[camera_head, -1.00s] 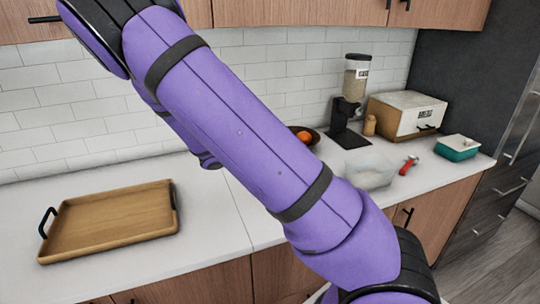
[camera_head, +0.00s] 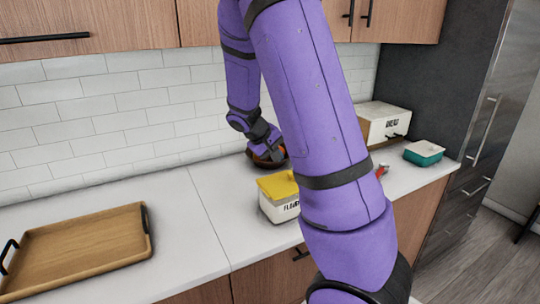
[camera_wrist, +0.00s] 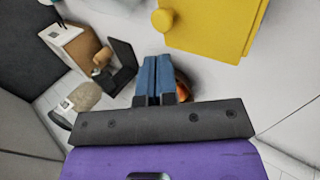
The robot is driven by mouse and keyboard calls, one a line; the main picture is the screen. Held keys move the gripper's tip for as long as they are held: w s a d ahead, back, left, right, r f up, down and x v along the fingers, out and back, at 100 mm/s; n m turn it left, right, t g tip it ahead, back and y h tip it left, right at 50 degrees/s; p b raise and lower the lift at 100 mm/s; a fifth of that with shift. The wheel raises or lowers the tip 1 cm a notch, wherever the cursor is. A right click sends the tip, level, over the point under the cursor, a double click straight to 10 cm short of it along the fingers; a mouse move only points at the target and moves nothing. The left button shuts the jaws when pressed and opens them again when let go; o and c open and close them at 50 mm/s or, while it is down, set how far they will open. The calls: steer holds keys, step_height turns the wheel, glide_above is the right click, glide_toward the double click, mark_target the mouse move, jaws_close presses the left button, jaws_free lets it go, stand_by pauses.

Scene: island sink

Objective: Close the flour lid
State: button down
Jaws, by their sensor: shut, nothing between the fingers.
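The white flour box (camera_head: 284,212) stands on the counter in the head view, partly behind my arm. Its yellow lid (camera_head: 277,184) lies over the top of the box; I cannot tell whether it is fully seated. The lid also shows large in the wrist view (camera_wrist: 215,25), with a round yellow knob at its edge. My gripper (camera_wrist: 157,62) has its blue fingers pressed together, empty and apart from the lid in the wrist view. In the head view my wrist is behind the box, above the bowl, and the fingertips are hard to make out.
A wooden tray (camera_head: 80,245) lies at the left of the counter. A dark bowl with orange fruit (camera_wrist: 183,84) is behind my fingers. A bread box (camera_head: 384,122) and a teal container (camera_head: 424,153) stand at the right. The counter between tray and flour box is clear.

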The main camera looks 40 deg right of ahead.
mark_target(286, 180)
steer(key=shift+s+d+f+t+y, duration=0.15)
steer(key=shift+d+f+y, duration=0.2)
steer(key=shift+d+y, duration=0.25)
steer(key=shift+s+d+f+t+y, duration=0.15)
steer(key=shift+d+f+y, duration=0.15)
steer(key=shift+d+y, duration=0.3)
steer(key=shift+s+d+f+y, duration=0.15)
steer(key=shift+d+f+y, duration=0.55)
steer(key=shift+y, duration=0.1)
steer(key=shift+s+d+f+t, duration=0.15)
steer(key=shift+d+f, duration=0.3)
steer(key=shift+f, duration=0.25)
steer(key=shift+s+d+f+t, duration=0.15)
steer(key=shift+d+f, duration=0.25)
steer(key=shift+f, duration=0.25)
steer(key=shift+f, duration=0.1)
steer(key=shift+r, duration=0.25)
steer(key=shift+w+r, duration=0.1)
steer(key=shift+r, duration=1)
step_height(286, 180, up, 9)
